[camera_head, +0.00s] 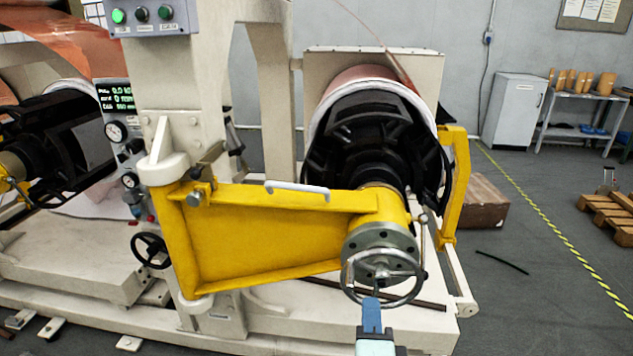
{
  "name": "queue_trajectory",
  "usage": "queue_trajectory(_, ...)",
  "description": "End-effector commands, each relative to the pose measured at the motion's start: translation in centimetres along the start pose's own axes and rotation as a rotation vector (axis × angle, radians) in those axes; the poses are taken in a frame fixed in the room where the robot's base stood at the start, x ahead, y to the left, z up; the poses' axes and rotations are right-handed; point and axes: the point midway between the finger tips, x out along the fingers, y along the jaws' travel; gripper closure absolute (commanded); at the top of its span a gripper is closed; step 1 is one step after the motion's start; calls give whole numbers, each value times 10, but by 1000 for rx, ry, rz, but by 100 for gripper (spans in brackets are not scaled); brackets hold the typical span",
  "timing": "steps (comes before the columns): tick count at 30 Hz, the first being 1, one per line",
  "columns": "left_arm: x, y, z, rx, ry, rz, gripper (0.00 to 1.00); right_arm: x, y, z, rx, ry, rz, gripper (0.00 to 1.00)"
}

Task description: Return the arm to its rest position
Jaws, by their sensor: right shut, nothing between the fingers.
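My right gripper (372,315) shows at the bottom of the head view, with blue fingers pointing up at the lower rim of a metal handwheel (383,273). The fingers are shut and nothing shows between them. I cannot tell whether their tips touch the wheel. The handwheel sits on the round flange at the right end of a yellow swing arm (265,238). My left gripper is not in view.
A copper foil roll (362,76) on a black chuck stands behind the yellow arm. A control box (143,17) with a lit green button is at upper left. A brown box (481,205), a shelf (583,96) and a pallet (610,212) stand right. Grey floor between them is mostly clear.

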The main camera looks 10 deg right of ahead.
Motion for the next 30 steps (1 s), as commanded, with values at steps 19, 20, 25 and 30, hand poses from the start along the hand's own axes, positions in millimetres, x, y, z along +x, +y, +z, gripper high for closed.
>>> queue_trajectory(19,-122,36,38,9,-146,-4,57,-109,385,-16,-825,-944,940,100)
queue_trajectory(20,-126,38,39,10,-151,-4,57,-127,393,-20,-830,-1002,973,100)
queue_trajectory(25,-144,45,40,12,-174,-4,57,-205,416,-31,-819,-1263,1092,100)
queue_trajectory(30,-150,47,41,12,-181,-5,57,-237,420,-35,-803,-1369,1125,100)
